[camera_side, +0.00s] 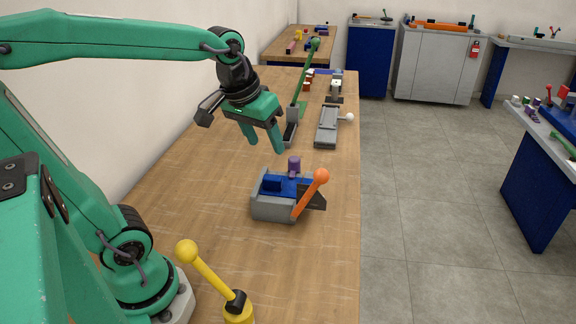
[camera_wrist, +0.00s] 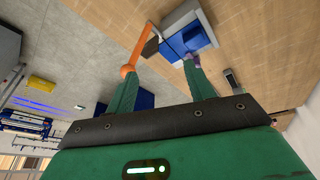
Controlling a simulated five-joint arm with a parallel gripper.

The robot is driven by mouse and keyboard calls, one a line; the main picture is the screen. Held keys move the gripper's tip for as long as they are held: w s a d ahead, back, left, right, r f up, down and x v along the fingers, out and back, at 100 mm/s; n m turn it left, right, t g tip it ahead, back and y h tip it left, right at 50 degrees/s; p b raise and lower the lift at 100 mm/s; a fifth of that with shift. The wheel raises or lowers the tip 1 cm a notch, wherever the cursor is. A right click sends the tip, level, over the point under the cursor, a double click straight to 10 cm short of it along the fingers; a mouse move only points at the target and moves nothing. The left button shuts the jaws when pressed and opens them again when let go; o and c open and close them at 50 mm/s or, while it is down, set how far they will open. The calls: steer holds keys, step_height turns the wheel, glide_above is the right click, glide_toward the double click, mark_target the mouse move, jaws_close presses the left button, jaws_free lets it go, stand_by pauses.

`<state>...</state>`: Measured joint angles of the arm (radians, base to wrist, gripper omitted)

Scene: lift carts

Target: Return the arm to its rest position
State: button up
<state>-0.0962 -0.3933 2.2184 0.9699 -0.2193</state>
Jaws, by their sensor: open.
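My gripper (camera_side: 266,145) hangs in the air above the wooden workbench (camera_side: 222,197), its two green fingers apart with nothing between them. Below it stands a grey fixture (camera_side: 273,209) with a blue top, a purple cylinder (camera_side: 294,166) on it and an orange-knobbed lever (camera_side: 311,193) at its right. In the wrist view my open fingers (camera_wrist: 158,88) point toward the blue block (camera_wrist: 186,41) of that fixture. The orange knob (camera_wrist: 127,70) shows beside the left finger. The purple cylinder is partly hidden by the right finger.
A yellow-knobbed lever (camera_side: 210,270) stands at the bench's near end. A green-handled lever (camera_side: 304,72) and a grey device (camera_side: 327,126) with a white knob stand farther along. A wall runs along the left. Bare bench lies left of the grey fixture.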

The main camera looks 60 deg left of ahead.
steer(key=s+d+f+m+t, duration=0.1)
steer(key=s+d+f+m, duration=0.1)
steer(key=s, duration=0.5)
steer(key=shift+s+d+m+t, duration=0.3)
steer(key=shift+d+m, duration=0.15)
steer(key=shift+m, duration=0.35)
